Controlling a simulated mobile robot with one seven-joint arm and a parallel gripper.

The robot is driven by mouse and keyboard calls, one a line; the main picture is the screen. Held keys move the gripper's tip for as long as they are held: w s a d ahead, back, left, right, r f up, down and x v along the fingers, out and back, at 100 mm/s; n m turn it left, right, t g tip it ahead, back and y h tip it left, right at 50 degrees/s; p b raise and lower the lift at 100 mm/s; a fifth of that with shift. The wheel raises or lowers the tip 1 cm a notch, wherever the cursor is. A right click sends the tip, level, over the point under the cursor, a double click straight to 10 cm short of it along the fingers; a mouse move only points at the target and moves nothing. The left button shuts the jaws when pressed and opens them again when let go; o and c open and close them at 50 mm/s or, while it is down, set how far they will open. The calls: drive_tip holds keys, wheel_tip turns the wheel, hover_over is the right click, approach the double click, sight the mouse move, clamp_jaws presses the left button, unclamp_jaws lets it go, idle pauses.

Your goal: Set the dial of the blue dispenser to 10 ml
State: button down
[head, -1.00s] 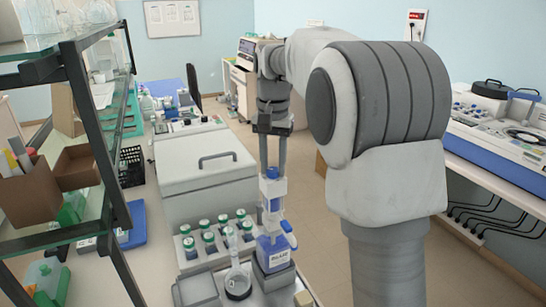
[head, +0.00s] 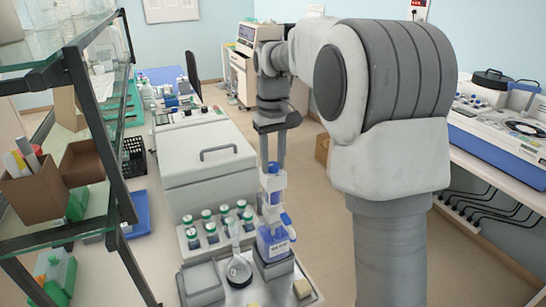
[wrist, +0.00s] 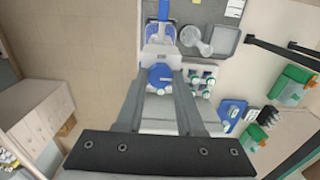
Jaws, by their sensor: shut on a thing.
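The blue dispenser stands on the bench; its blue bottle (head: 270,245) with a white label is low in the middle of the head view, with a white pump body (head: 273,183) above. A round blue part (wrist: 160,77) at its top, which I take for the dial, shows in the wrist view. My gripper (head: 272,166) points down from above, its two long fingers on either side of this top. The gripper is shut on the dispenser's top. The dial's scale and setting are too small to read.
A glass flask (head: 238,268) stands close left of the dispenser. A rack (head: 190,243) of green-capped vials and a large grey lidded box (head: 205,178) are behind it. A glass shelf frame (head: 100,130) rises at the left. A small tray (head: 202,284) lies in front.

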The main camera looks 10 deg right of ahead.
sight(273, 164)
idle(0.5)
drive_tip(key=c, duration=0.5)
unclamp_jaws()
wheel_tip(273, 164, up, 17)
drive_tip(key=shift+r+p, duration=0.2)
drive_tip(key=shift+p, duration=0.55)
